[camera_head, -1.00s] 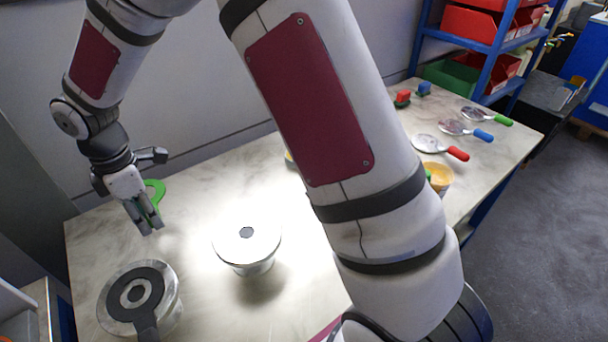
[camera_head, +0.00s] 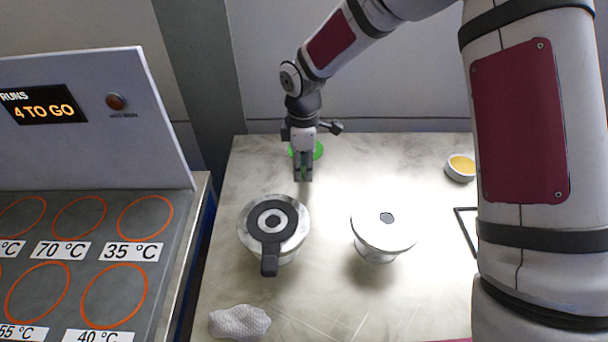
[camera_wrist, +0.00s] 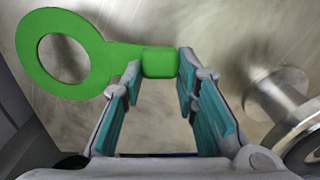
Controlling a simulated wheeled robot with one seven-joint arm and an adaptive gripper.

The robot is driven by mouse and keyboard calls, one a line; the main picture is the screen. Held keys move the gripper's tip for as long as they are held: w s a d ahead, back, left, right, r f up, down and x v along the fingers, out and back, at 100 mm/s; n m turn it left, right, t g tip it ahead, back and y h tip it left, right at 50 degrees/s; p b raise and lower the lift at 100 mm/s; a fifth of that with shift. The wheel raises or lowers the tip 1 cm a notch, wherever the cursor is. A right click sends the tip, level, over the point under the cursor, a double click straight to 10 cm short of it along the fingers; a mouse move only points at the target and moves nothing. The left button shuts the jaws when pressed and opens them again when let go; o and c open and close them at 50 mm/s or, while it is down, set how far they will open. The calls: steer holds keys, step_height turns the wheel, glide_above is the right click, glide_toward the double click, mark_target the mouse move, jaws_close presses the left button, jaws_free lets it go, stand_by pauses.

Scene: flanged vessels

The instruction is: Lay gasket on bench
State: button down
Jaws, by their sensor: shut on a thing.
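A green ring gasket with a block-shaped tab (camera_wrist: 66,52) shows in the wrist view. My gripper (camera_wrist: 160,65) is shut on its tab, and the ring sticks out to the left. In the head view my gripper (camera_head: 303,176) points down over the back left of the marble-look bench (camera_head: 420,150), with the green gasket (camera_head: 317,150) partly hidden behind it. I cannot tell whether the gasket touches the bench. A flanged vessel (camera_head: 247,236) stands in front of my gripper, with a black gasket (camera_head: 291,219) on its top. Another vessel (camera_head: 385,232) stands to the right.
A white bowl with yellow contents (camera_head: 461,168) stands at the back right. A crumpled pale cloth (camera_head: 240,322) lies at the front left. A grey panel with orange rings and temperature labels (camera_head: 100,225) stands left of the bench. Bare bench lies around my gripper.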

steer(key=shift+f, duration=1.65)
steer(key=shift+f, duration=0.1)
steer(key=c, duration=1.2)
jaws_free()
steer(key=shift+c, duration=0.2)
